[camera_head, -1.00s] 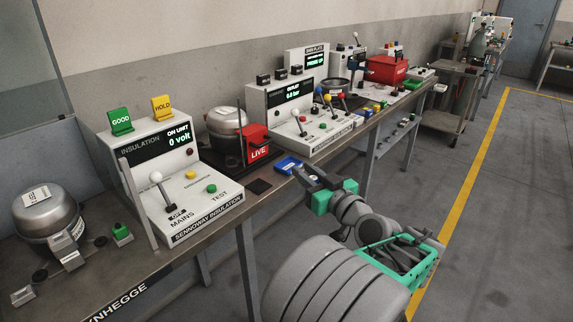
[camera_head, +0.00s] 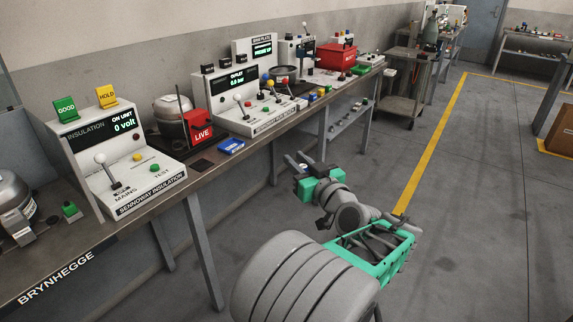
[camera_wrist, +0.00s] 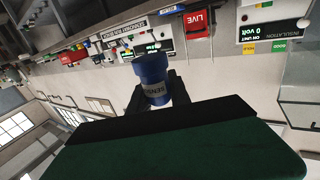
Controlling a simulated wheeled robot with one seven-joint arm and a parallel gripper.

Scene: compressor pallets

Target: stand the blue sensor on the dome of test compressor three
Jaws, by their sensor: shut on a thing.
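My gripper (camera_head: 298,163) is shut on the blue sensor (camera_wrist: 153,68), a short blue cylinder with a white lettered band, seen in the wrist view. In the head view the arm hangs over the floor just in front of the bench, and the sensor is barely visible between the jaws. A silver domed compressor (camera_head: 168,114) stands behind the red LIVE box on the bench. Another domed compressor (camera_head: 12,192) is cut by the left edge. A dark round vessel (camera_head: 285,73) stands farther along. I cannot read which one is number three.
The bench (camera_head: 140,218) runs from lower left to upper right. It carries the insulation tester (camera_head: 130,165), the red LIVE box (camera_head: 200,127), a blue tray (camera_head: 231,146), an outlet console (camera_head: 250,118) and a red box (camera_head: 337,57). A trolley (camera_head: 405,95) stands beyond.

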